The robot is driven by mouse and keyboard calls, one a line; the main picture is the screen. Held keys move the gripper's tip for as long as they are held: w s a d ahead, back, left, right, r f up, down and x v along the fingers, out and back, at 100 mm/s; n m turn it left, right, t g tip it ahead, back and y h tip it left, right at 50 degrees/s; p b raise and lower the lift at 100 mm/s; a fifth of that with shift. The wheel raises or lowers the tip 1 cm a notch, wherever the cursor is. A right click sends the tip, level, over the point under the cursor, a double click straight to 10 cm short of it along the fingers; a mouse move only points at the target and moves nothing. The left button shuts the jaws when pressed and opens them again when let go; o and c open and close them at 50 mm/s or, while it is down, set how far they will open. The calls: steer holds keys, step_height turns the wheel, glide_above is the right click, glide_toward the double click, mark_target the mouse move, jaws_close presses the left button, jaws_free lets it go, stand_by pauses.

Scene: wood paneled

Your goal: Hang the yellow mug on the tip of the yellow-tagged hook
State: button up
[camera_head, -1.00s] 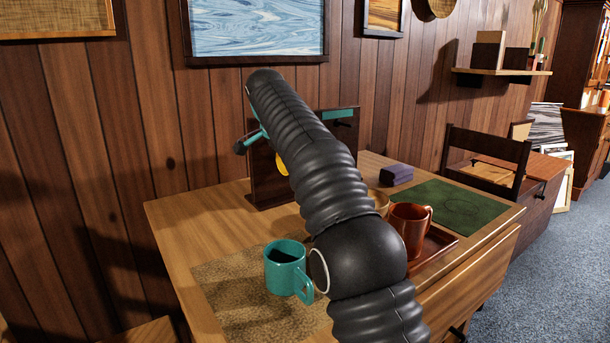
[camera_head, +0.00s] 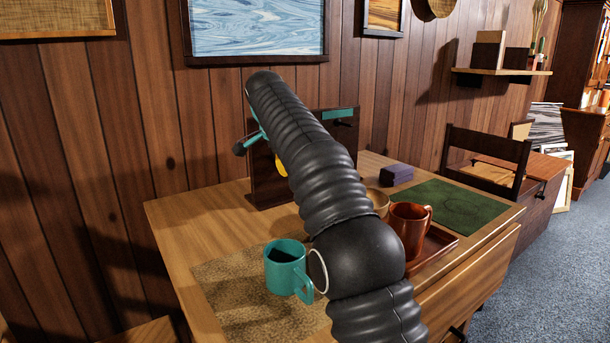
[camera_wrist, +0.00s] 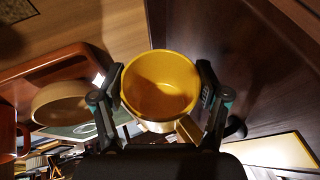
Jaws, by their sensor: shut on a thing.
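In the wrist view the yellow mug (camera_wrist: 160,85) sits between the fingers of my gripper (camera_wrist: 160,74), which is shut on it. I look into its open mouth, and its handle points down and right. In the head view my arm hides the gripper and most of the mug; a small yellow patch (camera_head: 281,166) shows beside the arm, and I cannot tell whether it is mug or tag. The dark hook board (camera_head: 268,188) stands upright at the table's back. A dark knob (camera_head: 240,148) sticks out at its left. The yellow-tagged hook cannot be made out clearly.
A teal mug (camera_head: 285,268) stands on a woven mat (camera_head: 225,290) at the front left. A brown mug (camera_head: 410,230) stands on a red-brown tray (camera_head: 437,244), with a wooden bowl (camera_head: 379,202) beside it. A purple box (camera_head: 396,174) and a green mat (camera_head: 460,204) lie to the right.

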steer(key=o, duration=1.3)
steer(key=d+v, duration=0.1)
steer(key=v, duration=0.6)
steer(key=s+d+r+n, duration=0.3)
steer(key=s+d, duration=0.3)
steer(key=d, duration=0.3)
steer(key=s+d+f+n, duration=0.4)
steer(key=s+d, duration=0.5)
steer(key=s, duration=0.3)
steer(key=s+d+f+n, duration=0.1)
steer(key=s+d+f, duration=0.1)
steer(key=s+f, duration=0.5)
steer(key=s+d+f+n, duration=0.1)
steer(key=s+d+f, duration=0.1)
steer(key=s+f, duration=0.5)
steer(key=s+d+f+n+y, duration=0.1)
steer(key=s+d+f+n, duration=0.1)
steer(key=s+f, duration=0.5)
steer(key=shift+s+d+f+g, duration=0.15)
steer(key=shift+s+d, duration=0.15)
steer(key=shift+s, duration=0.25)
steer(key=shift+s+d+f+g, duration=0.15)
steer(key=shift+s+d, duration=0.15)
steer(key=shift+s, duration=0.25)
